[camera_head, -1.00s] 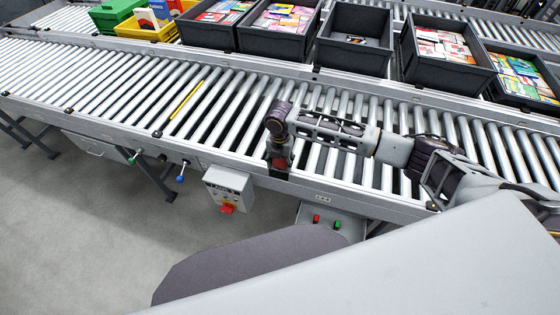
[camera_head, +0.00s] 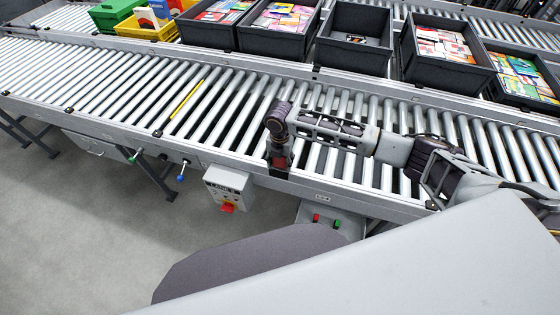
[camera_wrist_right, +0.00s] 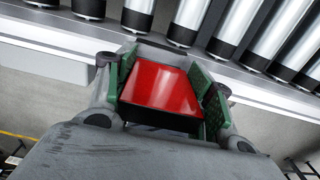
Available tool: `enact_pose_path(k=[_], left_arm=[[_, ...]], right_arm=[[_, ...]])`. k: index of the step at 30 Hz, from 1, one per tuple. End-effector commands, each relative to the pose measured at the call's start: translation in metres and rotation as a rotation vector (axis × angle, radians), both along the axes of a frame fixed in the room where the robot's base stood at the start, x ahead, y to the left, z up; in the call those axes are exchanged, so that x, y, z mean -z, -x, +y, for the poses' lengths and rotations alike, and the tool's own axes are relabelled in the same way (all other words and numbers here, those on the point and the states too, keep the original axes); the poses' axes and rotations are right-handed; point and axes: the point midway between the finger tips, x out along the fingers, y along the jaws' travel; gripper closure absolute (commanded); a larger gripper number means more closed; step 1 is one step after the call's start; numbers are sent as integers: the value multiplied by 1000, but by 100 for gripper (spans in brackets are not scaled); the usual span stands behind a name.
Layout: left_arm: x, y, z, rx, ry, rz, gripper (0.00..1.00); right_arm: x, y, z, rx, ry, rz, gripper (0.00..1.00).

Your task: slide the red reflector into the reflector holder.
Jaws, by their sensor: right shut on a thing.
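The red reflector (camera_wrist_right: 160,86) is a flat, glossy red plate between the green-padded fingers of my right gripper (camera_wrist_right: 166,92) in the wrist view. In the head view my right gripper (camera_head: 280,158) points down at the near rail of the conveyor, with a bit of red showing at its tip. The reflector holder looks like the dark bracket (camera_head: 279,173) on that rail, directly below the gripper. The gripper hides much of it, and I cannot tell how far the reflector sits inside it. My left gripper is not in view.
The roller conveyor (camera_head: 100,85) runs across behind the rail, with a yellow strip (camera_head: 187,100) on it. A grey control box (camera_head: 228,187) with a red knob hangs left of the gripper. A button panel (camera_head: 328,220) is at lower right. Grey bins (camera_head: 352,55) stand behind.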

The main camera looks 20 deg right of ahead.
Motion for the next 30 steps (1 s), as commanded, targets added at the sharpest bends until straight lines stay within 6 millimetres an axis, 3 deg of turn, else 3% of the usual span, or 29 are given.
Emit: enact_pose_path(k=[19, 20, 21, 25, 30], left_arm=[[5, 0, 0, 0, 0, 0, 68], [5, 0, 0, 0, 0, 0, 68], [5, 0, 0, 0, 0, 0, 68], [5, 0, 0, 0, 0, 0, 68], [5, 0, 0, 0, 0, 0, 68]], right_arm=[[12, 0, 0, 0, 0, 0, 71], [12, 0, 0, 0, 0, 0, 46], [12, 0, 0, 0, 0, 0, 41], [12, 0, 0, 0, 0, 0, 24], [12, 0, 0, 0, 0, 0, 22]])
